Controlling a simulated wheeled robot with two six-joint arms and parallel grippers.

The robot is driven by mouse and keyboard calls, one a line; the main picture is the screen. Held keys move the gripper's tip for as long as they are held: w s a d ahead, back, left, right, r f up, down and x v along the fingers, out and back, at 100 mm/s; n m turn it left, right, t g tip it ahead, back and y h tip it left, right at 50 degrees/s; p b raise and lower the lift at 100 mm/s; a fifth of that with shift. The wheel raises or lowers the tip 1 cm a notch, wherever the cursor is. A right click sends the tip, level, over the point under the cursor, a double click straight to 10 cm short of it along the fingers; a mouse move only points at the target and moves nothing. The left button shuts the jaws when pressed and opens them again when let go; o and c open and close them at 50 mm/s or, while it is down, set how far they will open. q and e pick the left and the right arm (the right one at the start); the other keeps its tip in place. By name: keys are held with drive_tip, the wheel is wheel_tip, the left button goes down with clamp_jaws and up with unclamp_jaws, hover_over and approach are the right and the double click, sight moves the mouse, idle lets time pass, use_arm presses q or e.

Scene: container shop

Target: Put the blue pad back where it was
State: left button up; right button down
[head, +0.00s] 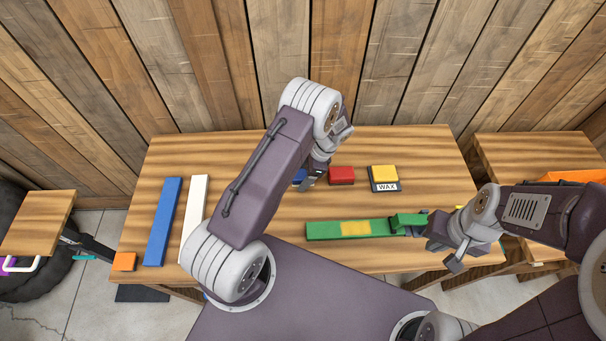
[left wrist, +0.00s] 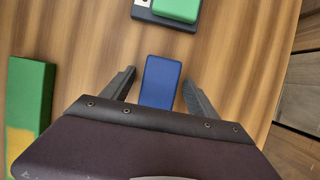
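The blue pad (left wrist: 161,82) lies between the two fingers of my left gripper (left wrist: 160,90) in the left wrist view. A gap shows on each side of it, so the gripper is open around it and not touching it. In the head view, only a small part of the blue pad (head: 299,177) shows beside my left gripper (head: 309,180); the left arm hides the rest. My right gripper (head: 412,229) is at a green piece (head: 408,219) by the long green bar (head: 325,232); whether it grips cannot be told.
A red pad (head: 341,176) and a yellow pad (head: 383,172) on a base marked WAX lie to the right. A green pad (left wrist: 177,9) sits on a dark base (left wrist: 148,14). A blue bar (head: 163,222) and a white bar (head: 194,218) lie at left on the wooden table (head: 190,150).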

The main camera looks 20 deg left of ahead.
use_arm(q)
drive_tip(key=shift+r, duration=0.1)
drive_tip(key=v, duration=1.2)
drive_tip(key=s+r+n+t+h, duration=0.1)
drive_tip(key=s+r+n+h, duration=0.1)
drive_tip(key=s+n, duration=0.4)
drive_tip(key=s+r+n+t+h, duration=0.2)
drive_tip(key=s+n, duration=0.5)
drive_tip(key=s, duration=0.4)
drive_tip(key=shift+s+a+r+b, duration=0.25)
drive_tip(key=shift+a+r+b, duration=0.2)
drive_tip(key=shift+r, duration=0.1)
